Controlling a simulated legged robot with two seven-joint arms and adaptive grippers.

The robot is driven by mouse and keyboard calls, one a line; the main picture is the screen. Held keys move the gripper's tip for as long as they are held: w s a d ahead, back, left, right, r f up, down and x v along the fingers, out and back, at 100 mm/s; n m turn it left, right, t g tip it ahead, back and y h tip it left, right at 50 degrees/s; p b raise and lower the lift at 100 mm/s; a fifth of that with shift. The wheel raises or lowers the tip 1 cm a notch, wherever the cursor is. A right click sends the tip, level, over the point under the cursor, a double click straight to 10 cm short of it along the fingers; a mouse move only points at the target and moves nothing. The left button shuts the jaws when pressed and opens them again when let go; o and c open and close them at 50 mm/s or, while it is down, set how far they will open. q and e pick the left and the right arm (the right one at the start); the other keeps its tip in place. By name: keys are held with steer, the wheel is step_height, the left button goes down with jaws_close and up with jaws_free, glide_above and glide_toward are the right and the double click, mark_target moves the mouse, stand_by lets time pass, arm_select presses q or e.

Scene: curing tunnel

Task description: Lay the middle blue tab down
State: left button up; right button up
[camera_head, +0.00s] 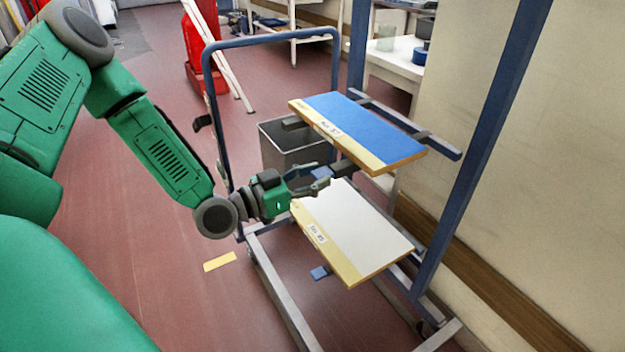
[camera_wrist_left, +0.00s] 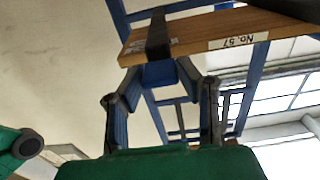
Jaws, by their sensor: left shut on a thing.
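The middle blue tab (camera_head: 321,172) sits at the end of a dark grey bar (camera_head: 344,168) on the rack, below the upper panel's edge. My left gripper (camera_head: 322,183) is at this tab, partly covering it. In the left wrist view the blue tab (camera_wrist_left: 160,73) lies between my fingertips, and they are shut on it. The dark bar (camera_wrist_left: 158,38) rises behind it across the wooden edge of the upper panel (camera_wrist_left: 210,32). A lower blue tab (camera_head: 319,272) shows under the white panel. My right gripper is not in view.
The blue-topped panel (camera_head: 358,127) lies above the white panel (camera_head: 352,232) on the blue rack frame (camera_head: 482,140). A grey bin (camera_head: 284,150) stands behind. A yellow strip (camera_head: 220,261) lies on the red floor, which is open to the left.

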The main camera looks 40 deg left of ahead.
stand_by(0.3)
arm_select(q)
steer(key=o, duration=1.1)
steer(key=shift+o, duration=0.2)
steer(key=shift+a, duration=0.1)
steer(key=v, duration=1.2)
steer(key=shift+a+f, duration=0.1)
steer(key=shift+a, duration=0.05)
